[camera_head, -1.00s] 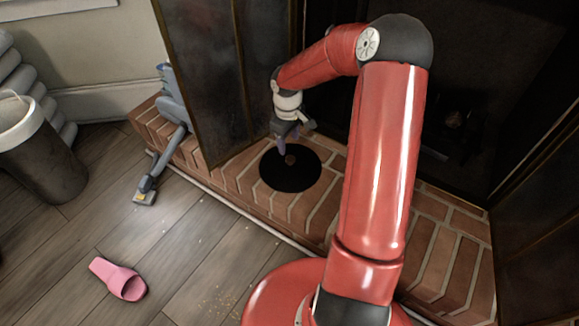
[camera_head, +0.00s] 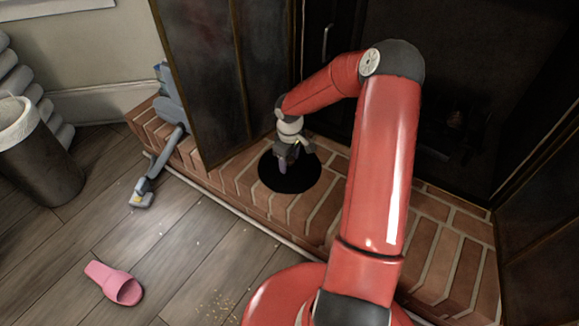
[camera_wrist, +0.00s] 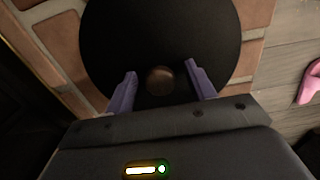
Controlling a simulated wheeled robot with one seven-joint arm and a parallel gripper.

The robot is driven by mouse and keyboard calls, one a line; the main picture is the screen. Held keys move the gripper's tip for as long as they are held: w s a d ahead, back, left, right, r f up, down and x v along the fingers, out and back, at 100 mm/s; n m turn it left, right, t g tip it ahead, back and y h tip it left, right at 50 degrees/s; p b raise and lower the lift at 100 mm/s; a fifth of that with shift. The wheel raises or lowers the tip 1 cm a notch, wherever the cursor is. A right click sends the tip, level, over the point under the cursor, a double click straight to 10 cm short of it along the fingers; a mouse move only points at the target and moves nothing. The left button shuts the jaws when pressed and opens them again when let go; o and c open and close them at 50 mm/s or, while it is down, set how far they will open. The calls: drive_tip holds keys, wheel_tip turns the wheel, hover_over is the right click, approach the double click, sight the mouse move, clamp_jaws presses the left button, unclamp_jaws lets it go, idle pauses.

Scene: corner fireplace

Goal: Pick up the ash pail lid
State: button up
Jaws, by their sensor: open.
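The ash pail lid (camera_head: 303,181) is a flat black disc with a small round brown knob. It lies on the brick hearth, and its knob is hidden behind my gripper in the head view. In the wrist view the lid (camera_wrist: 205,35) fills the upper middle, with the knob (camera_wrist: 160,80) near its lower part. My gripper (camera_head: 287,166) is above the lid. In the wrist view its two purple fingers (camera_wrist: 163,82) are apart, one on each side of the knob, with a gap on both sides. Nothing is held.
The brick hearth (camera_head: 240,183) runs below a dark fireplace screen (camera_head: 205,80). A grey-blue vacuum (camera_head: 165,160) leans on the hearth at left. Crumbs (camera_head: 222,300) lie near my base.

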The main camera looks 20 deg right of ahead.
drive_tip(key=c, duration=1.1)
drive_tip(key=shift+r, duration=0.1)
drive_tip(key=shift+c, duration=0.2)
